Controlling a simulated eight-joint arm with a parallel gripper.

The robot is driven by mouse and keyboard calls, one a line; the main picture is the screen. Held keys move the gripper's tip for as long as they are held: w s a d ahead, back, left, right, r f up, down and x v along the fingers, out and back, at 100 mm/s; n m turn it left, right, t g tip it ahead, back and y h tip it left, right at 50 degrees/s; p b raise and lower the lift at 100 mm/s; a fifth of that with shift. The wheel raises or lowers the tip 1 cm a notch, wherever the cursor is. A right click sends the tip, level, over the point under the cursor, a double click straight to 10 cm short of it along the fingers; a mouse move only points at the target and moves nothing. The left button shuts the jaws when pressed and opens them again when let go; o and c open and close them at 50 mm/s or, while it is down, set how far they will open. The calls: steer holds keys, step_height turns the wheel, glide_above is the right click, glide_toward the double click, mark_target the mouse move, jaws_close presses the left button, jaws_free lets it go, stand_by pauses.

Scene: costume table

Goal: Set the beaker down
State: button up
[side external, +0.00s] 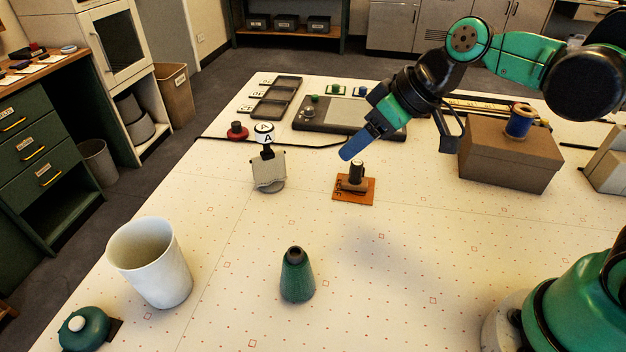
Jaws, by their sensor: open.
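A tall white open-topped vessel (160,272), the most beaker-like thing in view, stands upright on the table (390,300) at the front left. My gripper (399,152) is in the air over the back middle of the table, open, with a blue-tipped finger at left and a dark finger at right. Nothing shows between the fingers. The gripper is well to the right of the white vessel and behind it, not touching it. The vessel's inner floor is hidden.
A dark stamp-like piece on an orange base (354,190) lies below my gripper. A green conical bottle (297,277) stands at the front middle, a brown box (508,155) at right. A small grey stand (268,170) is at left of centre.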

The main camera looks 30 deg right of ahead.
steer(key=s+d+f+m+t+h, duration=0.1)
steer(key=s+d+m+h, duration=0.2)
steer(key=d, duration=0.3)
steer(key=shift+s+d+f+m+h, duration=0.25)
steer(key=shift+s+m+h, duration=0.2)
steer(key=shift+s, duration=0.2)
